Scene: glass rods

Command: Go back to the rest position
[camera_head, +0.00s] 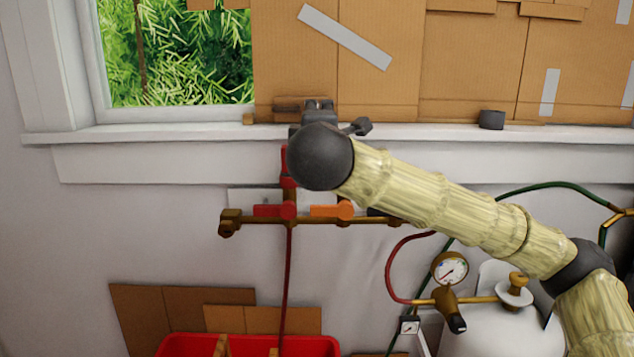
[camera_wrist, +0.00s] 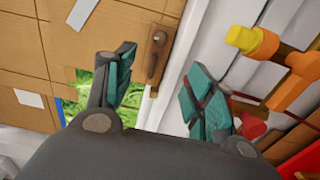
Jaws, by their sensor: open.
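My gripper (camera_head: 318,106) is up at the window sill in the head view, mostly hidden behind the dark round joint of my arm. In the wrist view my gripper (camera_wrist: 163,75) shows its two teal-padded fingers spread apart, with nothing between them. My arm reaches in from the lower right of the head view.
A brass pipe (camera_head: 375,219) with a red valve handle (camera_head: 268,210) and an orange one (camera_head: 330,211) runs below my gripper. A pressure gauge (camera_head: 450,269) and white tank (camera_head: 490,332) stand lower right. A red crate (camera_head: 190,346) is below. The wall at left is clear.

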